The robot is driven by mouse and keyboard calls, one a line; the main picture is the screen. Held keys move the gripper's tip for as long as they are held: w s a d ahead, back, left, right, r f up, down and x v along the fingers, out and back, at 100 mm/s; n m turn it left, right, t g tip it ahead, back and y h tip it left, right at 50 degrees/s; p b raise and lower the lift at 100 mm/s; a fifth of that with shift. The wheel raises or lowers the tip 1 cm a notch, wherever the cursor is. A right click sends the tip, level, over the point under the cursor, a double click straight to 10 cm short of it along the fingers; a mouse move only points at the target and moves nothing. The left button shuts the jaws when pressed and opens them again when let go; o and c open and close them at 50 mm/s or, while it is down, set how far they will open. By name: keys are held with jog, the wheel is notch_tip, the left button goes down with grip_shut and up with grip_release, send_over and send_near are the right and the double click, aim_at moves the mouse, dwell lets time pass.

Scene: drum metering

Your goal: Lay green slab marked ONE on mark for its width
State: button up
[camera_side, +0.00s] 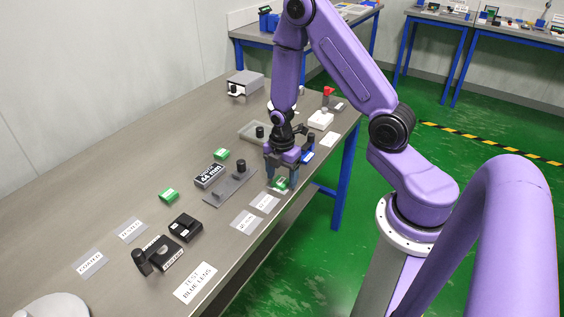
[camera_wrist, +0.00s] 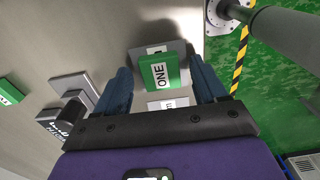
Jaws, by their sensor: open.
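The green slab marked ONE (camera_wrist: 172,66) lies between the fingers of my gripper (camera_side: 280,176) in the wrist view, with a gap on each side. In the side view the slab (camera_side: 281,184) shows low between the fingertips, near the table's front edge. My gripper is open and points down over it. A grey plate (camera_wrist: 178,47) shows under and beyond the slab. A white printed card (camera_wrist: 168,104) is at the slab's near side. In the side view, two flat labelled cards, one (camera_side: 264,203) and another (camera_side: 245,222), lie left of the gripper; their print is too small to read.
A grey gauge with a black knob (camera_side: 231,188) and a display reading 44 mm (camera_side: 209,176) stand left of my gripper. Other green slabs, one (camera_side: 221,154) and another (camera_side: 168,195), lie farther left. A blue piece (camera_side: 308,157) and a white block (camera_side: 320,120) are behind.

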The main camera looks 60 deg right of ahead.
aim_at(282, 180)
notch_tip(282, 180, up, 11)
jog(key=s+a+r+m, duration=0.1)
jog(key=s+a+r, duration=0.2)
jog(key=s, duration=0.4)
jog(key=s+a+r+m, duration=0.2)
jog(key=s+a+r, duration=0.2)
jog(key=s+a, duration=0.2)
jog(key=s+a+r+m, duration=0.2)
jog(key=s+a+r, duration=0.1)
jog(key=s, duration=0.5)
jog(key=shift+a+r, duration=0.25)
jog(key=shift+a, duration=0.65)
